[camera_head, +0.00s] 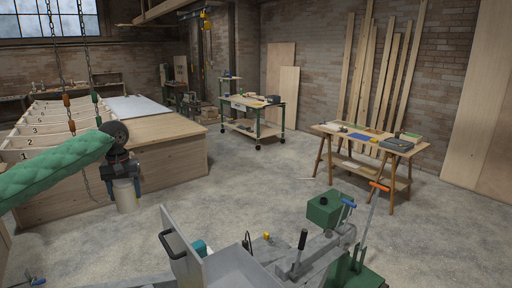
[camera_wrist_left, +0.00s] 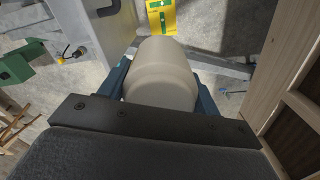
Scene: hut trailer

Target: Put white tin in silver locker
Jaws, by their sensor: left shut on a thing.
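The white tin (camera_head: 126,195) hangs upright below my left gripper (camera_head: 123,178), which is shut on it, above the floor in the head view. In the left wrist view the tin (camera_wrist_left: 161,75) sits between the blue fingers of the gripper (camera_wrist_left: 160,85). A silver metal body, which looks like the silver locker (camera_head: 235,268), stands at the bottom centre of the head view. Its upright panel with a black handle (camera_head: 183,248) is on its left side. The tin is left of this panel and apart from it. The locker's inside is not clearly shown. My right gripper is not in view.
A large wooden bench frame (camera_head: 160,145) stands beside and behind the tin. A green machine with levers (camera_head: 325,210) is right of the silver body. A trestle table (camera_head: 340,131) and a green-legged cart (camera_head: 240,103) stand farther back. The middle floor is open.

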